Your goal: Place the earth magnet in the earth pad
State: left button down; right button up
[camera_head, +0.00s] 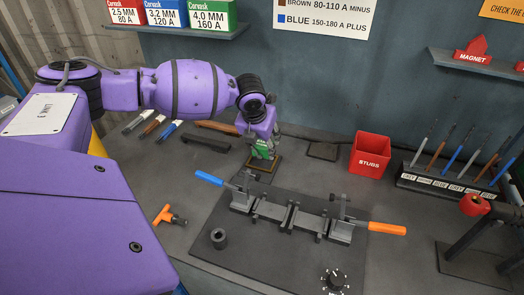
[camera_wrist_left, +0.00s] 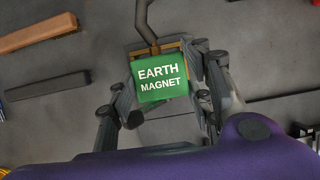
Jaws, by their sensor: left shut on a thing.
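The earth magnet (camera_head: 262,149) is a green block with white lettering. My left gripper (camera_head: 264,158) is shut on it, and the fingers sit on both sides of it in the left wrist view (camera_wrist_left: 160,92). The magnet is at a small square pad with a tan edge (camera_head: 270,167), at the back of the bench behind the dark mat. In the left wrist view the tan edge (camera_wrist_left: 137,53) shows behind and beside the block. I cannot tell whether the magnet touches the pad. My right gripper is not in view.
A clamp fixture (camera_head: 292,217) with blue and orange handles stands on the mat (camera_head: 270,258) in front. A red stubs box (camera_head: 370,155) and a rod rack (camera_head: 450,187) are to the right. A dark bar (camera_head: 207,142) lies left of the pad.

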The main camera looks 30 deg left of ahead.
aim_at(262, 150)
pick_arm(q)
jog(key=shift+w+a+f, duration=0.15)
jog(key=shift+f, duration=0.85)
jog(key=shift+w+a+f, duration=0.1)
jog(key=shift+a+f, duration=0.05)
jog(key=shift+f, duration=0.8)
jog(key=c, duration=0.9)
grip_release()
jog(key=shift+f, duration=0.15)
jog(key=shift+r, duration=0.3)
jog(key=v, duration=1.2)
jog(key=shift+s+p, duration=0.15)
jog(key=shift+p, duration=0.25)
jog(key=shift+f, duration=0.2)
